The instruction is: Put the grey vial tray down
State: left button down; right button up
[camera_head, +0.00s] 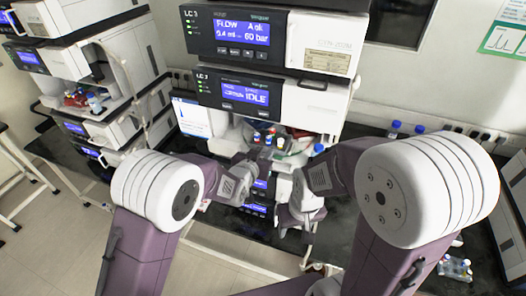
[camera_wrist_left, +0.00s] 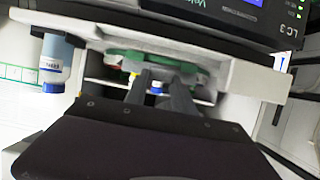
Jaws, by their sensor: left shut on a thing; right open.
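My left gripper (camera_head: 263,153) reaches into the open bay in the middle of the central instrument stack. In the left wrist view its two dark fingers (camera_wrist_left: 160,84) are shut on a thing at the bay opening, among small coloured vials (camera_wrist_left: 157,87). In the head view, vials with blue, red and green caps (camera_head: 270,138) show just above the gripper. My right gripper (camera_head: 298,222) is open, lower and to the right, in front of the stack.
The instrument stack (camera_head: 270,45) has lit screens above the bay. A second stack (camera_head: 85,60) is at left. Small bottles (camera_head: 455,268) lie at lower right.

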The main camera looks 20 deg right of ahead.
pick_arm(q)
jog(key=shift+w+f, duration=0.1)
jog(key=shift+f, duration=0.05)
jog(key=c, duration=1.1)
grip_release()
jog(key=shift+o, duration=0.2)
jog(key=shift+r, duration=0.2)
jog(key=shift+s+a, duration=0.15)
jog(key=shift+s, duration=0.15)
jog(key=b+v, duration=0.3)
jog(key=v, duration=0.8)
jog(key=shift+r, duration=0.15)
jog(key=shift+s, duration=0.1)
